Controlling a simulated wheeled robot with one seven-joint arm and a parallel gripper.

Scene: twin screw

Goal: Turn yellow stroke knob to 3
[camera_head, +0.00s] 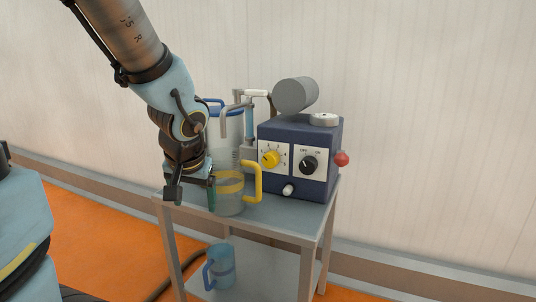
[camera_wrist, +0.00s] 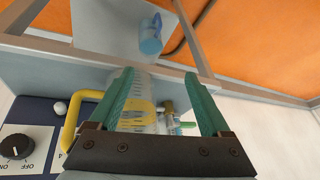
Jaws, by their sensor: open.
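The yellow knob (camera_head: 270,159) sits on a white dial plate on the front of a navy machine (camera_head: 298,188) on the table. Its pointer setting is too small to read. In the wrist view only an edge of its plate shows, and the knob is hidden behind my gripper body. My gripper (camera_head: 211,192) is left of the knob, apart from it, beside a clear jug with a yellow handle (camera_head: 258,182). In the wrist view my gripper (camera_wrist: 160,73) is open, and the jug (camera_wrist: 137,114) shows between its green fingers. I cannot tell whether they touch it.
A black on/off knob (camera_head: 309,164) is right of the yellow one, with a white knob (camera_head: 288,189) below and a red ball (camera_head: 341,158) at the side. A tall blue-lidded container (camera_head: 228,135) stands behind the jug. A blue mug (camera_head: 221,268) is on the lower shelf.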

